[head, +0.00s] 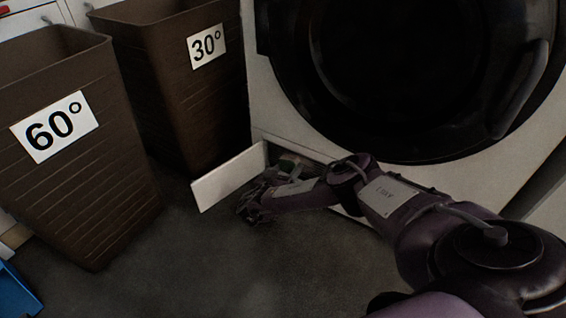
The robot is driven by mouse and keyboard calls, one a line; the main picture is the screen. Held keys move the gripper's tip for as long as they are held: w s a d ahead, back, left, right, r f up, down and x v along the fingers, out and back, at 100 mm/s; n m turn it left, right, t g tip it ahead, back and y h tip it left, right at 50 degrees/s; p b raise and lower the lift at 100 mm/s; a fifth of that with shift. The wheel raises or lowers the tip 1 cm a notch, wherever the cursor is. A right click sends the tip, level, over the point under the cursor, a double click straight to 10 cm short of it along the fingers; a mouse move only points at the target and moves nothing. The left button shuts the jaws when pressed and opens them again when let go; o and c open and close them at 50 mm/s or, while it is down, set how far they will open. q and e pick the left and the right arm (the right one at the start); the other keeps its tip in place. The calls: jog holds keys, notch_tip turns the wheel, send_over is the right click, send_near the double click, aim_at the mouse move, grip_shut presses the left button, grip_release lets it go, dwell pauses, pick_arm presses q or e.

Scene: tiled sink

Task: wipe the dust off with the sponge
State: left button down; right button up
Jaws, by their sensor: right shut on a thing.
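My right gripper (252,208) is low over the dark floor, in front of a white flap (229,178). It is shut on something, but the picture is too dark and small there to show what. No sponge can be made out. Faint paler patches (258,294) show on the grey floor; I cannot tell whether they are dust. My left gripper is out of view.
A white front-loading machine (262,98) stands at the back right, with a low opening behind the flap. A small greenish thing (289,161) shows there. Brown baskets marked 60° (95,190) and 30° (180,100) stand left. A blue item (15,295) is at lower left.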

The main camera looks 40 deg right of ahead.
aim_at(314, 171)
jog(key=shift+s+d+r+p, duration=0.1)
jog(key=shift+s+d+p, duration=0.2)
jog(key=shift+s+p, duration=0.3)
jog(key=shift+s+d+r+p, duration=0.1)
jog(key=shift+s+d+p, duration=0.15)
jog(key=shift+s+p, duration=0.25)
jog(key=s+p, duration=0.1)
jog(key=s+d+p, duration=0.1)
jog(key=s+p, duration=0.1)
jog(key=shift+d, duration=0.25)
jog(key=shift+s+d+f+p, duration=0.15)
jog(key=shift+s+d+p, duration=0.15)
jog(key=shift+s+p, duration=0.4)
jog(key=shift+s, duration=0.1)
